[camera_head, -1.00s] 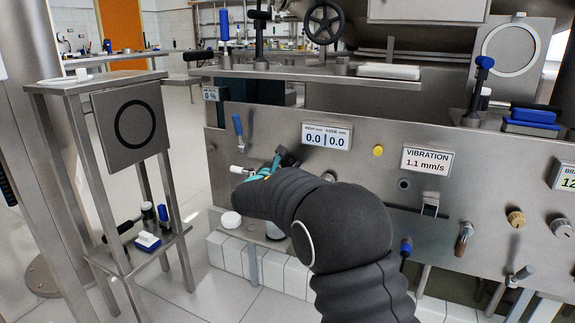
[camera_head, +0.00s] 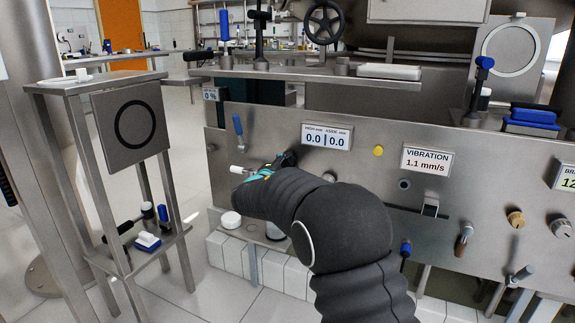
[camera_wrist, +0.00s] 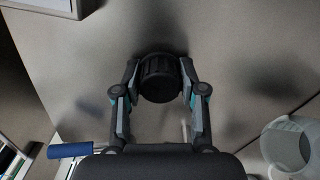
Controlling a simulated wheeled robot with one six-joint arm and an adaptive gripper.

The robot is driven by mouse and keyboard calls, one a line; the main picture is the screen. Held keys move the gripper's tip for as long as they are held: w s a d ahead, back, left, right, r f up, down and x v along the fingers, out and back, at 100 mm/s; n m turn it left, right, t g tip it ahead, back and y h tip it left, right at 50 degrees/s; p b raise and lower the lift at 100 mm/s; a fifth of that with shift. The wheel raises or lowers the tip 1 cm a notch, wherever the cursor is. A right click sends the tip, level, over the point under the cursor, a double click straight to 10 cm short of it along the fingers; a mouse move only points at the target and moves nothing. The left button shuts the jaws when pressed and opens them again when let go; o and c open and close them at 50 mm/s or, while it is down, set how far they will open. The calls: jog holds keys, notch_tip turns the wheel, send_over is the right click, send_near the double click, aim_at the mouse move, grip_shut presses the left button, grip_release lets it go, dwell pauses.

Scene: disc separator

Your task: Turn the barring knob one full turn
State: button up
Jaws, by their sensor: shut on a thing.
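The barring knob (camera_wrist: 158,84) is a black, ribbed, round knob standing out from the grey metal panel, in the upper middle of the wrist view. My gripper (camera_wrist: 160,73) has one finger on each side of it, and both fingertips press against its sides. In the head view my gripper (camera_head: 284,162) is at the panel, left of and below the "0.0 | 0.0" display (camera_head: 326,136). My own arm and gripper hide the knob there.
A blue-handled lever (camera_head: 238,126) stands on the panel left of my gripper; a blue handle (camera_wrist: 70,150) shows lower left in the wrist view. A clear cup (camera_wrist: 288,146) is lower right there. The vibration display (camera_head: 427,161) reads 1.1 mm/s. A metal stand (camera_head: 110,76) is at left.

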jog(key=m, duration=0.4)
jog(key=shift+f+m, duration=0.1)
jog(key=shift+m, duration=0.2)
jog(key=m, duration=0.3)
jog(key=shift+m, duration=0.4)
jog(key=m, duration=1)
jog(key=shift+m, duration=0.4)
jog(key=m, duration=0.3)
jog(key=shift+m, duration=0.3)
jog(key=m, duration=0.4)
jog(key=shift+m, duration=1.7)
